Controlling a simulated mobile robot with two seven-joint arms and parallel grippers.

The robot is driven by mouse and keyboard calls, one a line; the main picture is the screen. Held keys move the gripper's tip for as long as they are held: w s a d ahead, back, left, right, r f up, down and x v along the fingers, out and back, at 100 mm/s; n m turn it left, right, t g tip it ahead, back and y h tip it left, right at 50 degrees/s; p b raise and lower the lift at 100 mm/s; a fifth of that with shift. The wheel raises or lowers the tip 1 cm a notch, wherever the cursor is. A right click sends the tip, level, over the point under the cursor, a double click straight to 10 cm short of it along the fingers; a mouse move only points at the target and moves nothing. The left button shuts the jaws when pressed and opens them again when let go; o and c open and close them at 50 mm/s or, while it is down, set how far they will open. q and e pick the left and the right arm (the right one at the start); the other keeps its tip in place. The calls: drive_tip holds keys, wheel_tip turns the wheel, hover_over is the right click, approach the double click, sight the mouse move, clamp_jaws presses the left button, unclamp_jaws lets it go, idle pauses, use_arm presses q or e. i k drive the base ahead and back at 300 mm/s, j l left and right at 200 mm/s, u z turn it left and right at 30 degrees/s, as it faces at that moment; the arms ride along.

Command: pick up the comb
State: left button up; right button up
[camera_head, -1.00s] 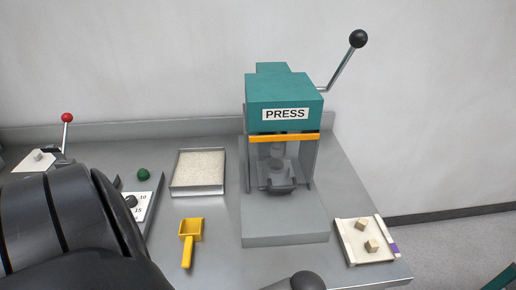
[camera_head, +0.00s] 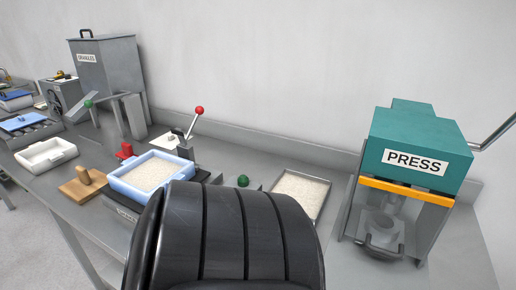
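I cannot make out a comb for certain. A flat wooden piece with an upright wooden grip (camera_head: 82,186) lies on the bench at the left, beside a light blue tray of pale granules (camera_head: 126,192). Whether this piece has teeth is too small to tell. A large black link of my own arm fills the bottom middle and hides part of the bench. Neither of my grippers shows in this view.
A grey hopper (camera_head: 108,68) stands at the back left, with a white tray (camera_head: 46,156) in front. A red-knobbed lever (camera_head: 199,111) rises behind the blue tray. A metal granule tray (camera_head: 323,200) and the teal press (camera_head: 415,145) stand to the right.

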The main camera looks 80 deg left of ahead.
sight(127, 153)
drive_tip(key=i+u, duration=0.15)
drive_tip(key=u, duration=0.95)
